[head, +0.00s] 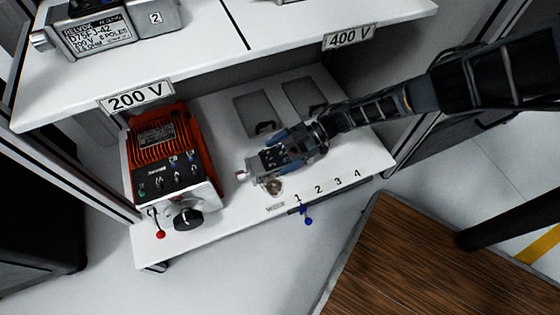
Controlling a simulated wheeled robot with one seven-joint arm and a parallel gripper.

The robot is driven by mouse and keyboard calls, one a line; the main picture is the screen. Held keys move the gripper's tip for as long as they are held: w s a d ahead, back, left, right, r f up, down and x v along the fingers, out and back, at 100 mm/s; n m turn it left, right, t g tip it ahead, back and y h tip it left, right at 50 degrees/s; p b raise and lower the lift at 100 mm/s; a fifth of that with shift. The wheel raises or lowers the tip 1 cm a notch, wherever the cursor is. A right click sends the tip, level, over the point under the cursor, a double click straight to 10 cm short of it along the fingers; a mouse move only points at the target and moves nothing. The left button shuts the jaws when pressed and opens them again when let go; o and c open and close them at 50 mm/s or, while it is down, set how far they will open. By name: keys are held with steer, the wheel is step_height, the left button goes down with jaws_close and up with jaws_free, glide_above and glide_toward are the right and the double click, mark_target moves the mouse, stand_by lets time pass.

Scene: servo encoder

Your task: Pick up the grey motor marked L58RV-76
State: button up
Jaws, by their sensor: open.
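No label reading L58RV-76 can be made out in the head view. A grey motor (105,32) on the upper shelf, at the top left, carries a plate that seems to read D75FJ-42, 200 V. Its top is cut off by the frame edge. Beside it is a grey part (160,17) with a tag "2". My gripper (262,170) is open, low over the lower shelf, right of the orange unit.
The orange finned unit (158,140) with a black knob stands on the lower shelf (225,205) at left. Upper shelf tags read 200 V (136,97) and 400 V (349,36). Numbers 1 to 4 mark the lower front edge, near a blue-knobbed lever (306,215). A wooden top (430,260) is at lower right.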

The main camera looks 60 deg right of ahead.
steer(key=shift+c, duration=0.4)
steer(key=shift+r, duration=0.1)
jaws_close()
stand_by(0.4)
